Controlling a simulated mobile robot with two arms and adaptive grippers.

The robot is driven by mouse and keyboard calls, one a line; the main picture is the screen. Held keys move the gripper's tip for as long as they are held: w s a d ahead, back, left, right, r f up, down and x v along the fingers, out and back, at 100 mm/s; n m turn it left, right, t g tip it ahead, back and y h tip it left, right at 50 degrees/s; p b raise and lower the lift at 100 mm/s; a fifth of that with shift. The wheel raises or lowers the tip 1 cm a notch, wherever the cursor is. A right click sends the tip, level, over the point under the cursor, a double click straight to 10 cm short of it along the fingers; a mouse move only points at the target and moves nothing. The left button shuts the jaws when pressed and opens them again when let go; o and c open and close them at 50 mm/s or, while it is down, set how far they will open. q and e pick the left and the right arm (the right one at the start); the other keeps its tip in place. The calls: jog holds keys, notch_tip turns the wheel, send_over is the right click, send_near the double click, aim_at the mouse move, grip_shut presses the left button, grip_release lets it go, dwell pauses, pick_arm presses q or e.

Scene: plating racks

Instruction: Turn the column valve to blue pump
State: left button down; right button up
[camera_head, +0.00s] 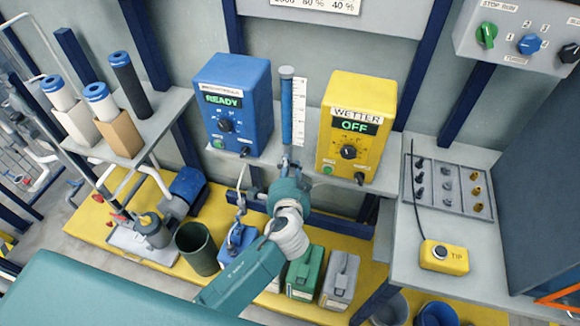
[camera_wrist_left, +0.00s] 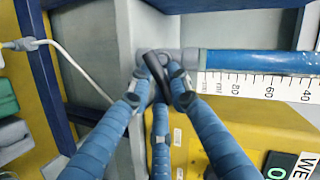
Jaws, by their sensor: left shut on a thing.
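The column valve is at the foot of the blue measuring column (camera_head: 286,115), between the blue pump box (camera_head: 232,108) reading READY and the yellow box (camera_head: 353,135) marked WETTER, reading OFF. In the left wrist view the column (camera_wrist_left: 260,61) lies sideways, with the grey valve body (camera_wrist_left: 188,58) at its end and a dark valve lever (camera_wrist_left: 155,66) sticking out. My left gripper (camera_wrist_left: 158,86) is shut on that lever, with its blue fingers around it. In the head view my left gripper (camera_head: 286,172) covers most of the valve. My right gripper is out of view.
A white scale (camera_head: 299,112) stands beside the column. A shelf (camera_head: 170,110) with several filter cylinders is at left. A dark green bin (camera_head: 197,248) and several canisters (camera_head: 305,274) stand below on the yellow platform. At right is a bench with a yellow TIP box (camera_head: 444,257).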

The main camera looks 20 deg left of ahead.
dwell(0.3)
pick_arm(q)
jog(key=c, duration=1.6)
grip_release()
jog(key=shift+s, duration=0.1)
jog(key=v, duration=1.2)
